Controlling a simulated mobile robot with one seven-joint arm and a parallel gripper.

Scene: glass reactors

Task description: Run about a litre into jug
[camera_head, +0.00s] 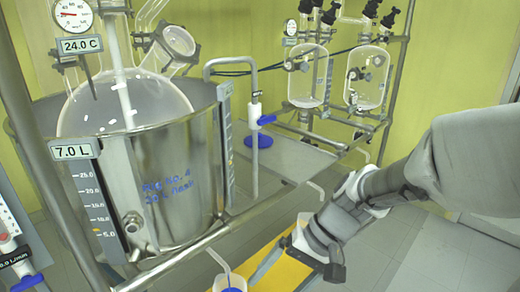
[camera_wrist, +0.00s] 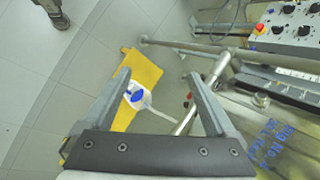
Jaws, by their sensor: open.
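The large glass reactor (camera_head: 125,105) sits in a steel jacket at the left of the head view, with a display (camera_head: 76,151) reading 7.0 L. In the head view my gripper (camera_head: 325,258) hangs right of the jug.
A pipe carries a blue-handled valve (camera_head: 266,119) right of the reactor. Two smaller glass vessels (camera_head: 308,76) hang on a rack behind. Steel frame rails (camera_head: 180,262) run in front of the reactor. Open tiled floor (camera_wrist: 60,105) lies left in the wrist view.

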